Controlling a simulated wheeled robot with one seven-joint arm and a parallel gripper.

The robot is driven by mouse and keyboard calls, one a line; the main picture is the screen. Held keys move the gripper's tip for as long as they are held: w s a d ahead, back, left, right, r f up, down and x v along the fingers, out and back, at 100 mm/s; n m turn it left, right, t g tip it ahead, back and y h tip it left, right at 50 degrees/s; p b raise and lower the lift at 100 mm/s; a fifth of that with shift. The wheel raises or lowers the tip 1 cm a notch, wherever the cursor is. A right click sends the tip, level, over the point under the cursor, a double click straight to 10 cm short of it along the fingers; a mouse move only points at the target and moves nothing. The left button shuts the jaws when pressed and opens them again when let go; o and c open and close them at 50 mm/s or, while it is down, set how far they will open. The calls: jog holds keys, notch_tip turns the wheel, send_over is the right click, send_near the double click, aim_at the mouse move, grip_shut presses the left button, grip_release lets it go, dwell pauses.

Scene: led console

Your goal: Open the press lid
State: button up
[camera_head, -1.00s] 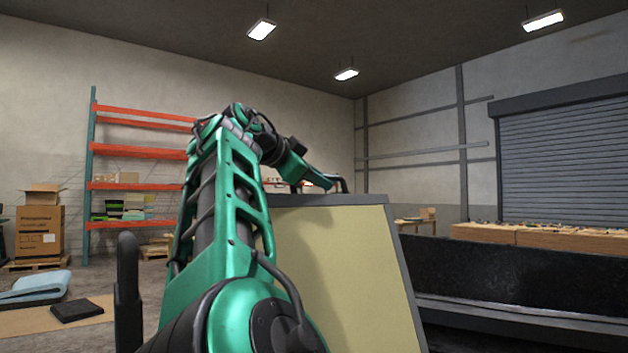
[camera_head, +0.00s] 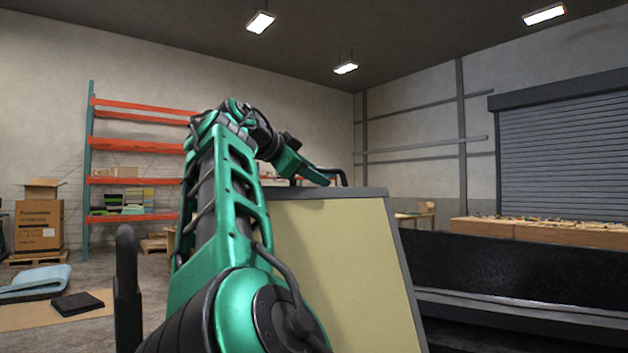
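The press lid (camera_head: 345,270) is a tall panel with a pale yellow face and a grey frame. It stands raised and leans, just right of my green arm. A black handle (camera_head: 342,175) shows at its top edge. My arm reaches over the lid's upper left, and its end (camera_head: 318,177) is at the top edge beside the handle. The fingers are too small and partly hidden, so I cannot tell whether they are open, shut or touching the handle.
A long black bench-like body (camera_head: 520,280) lies to the right of the lid. A shelf with orange beams (camera_head: 140,180) and a cardboard box (camera_head: 38,225) stand at the back left. A blue foam sheet (camera_head: 35,283) and a black pad (camera_head: 77,303) lie on the floor at left.

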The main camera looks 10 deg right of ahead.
jog(key=v, duration=1)
jog(key=shift+s+a, duration=0.15)
jog(key=shift+a, duration=0.15)
jog(key=shift+r, duration=0.1)
jog(key=shift+s+r, duration=0.35)
jog(key=shift+s, duration=0.2)
jog(key=shift+s+r, duration=0.3)
jog(key=shift+s, duration=0.25)
jog(key=shift+s+a, duration=0.1)
jog(key=shift+a, duration=0.25)
jog(key=shift+s+a+r, duration=0.15)
jog(key=shift+a, duration=0.05)
jog(key=v, duration=1.1)
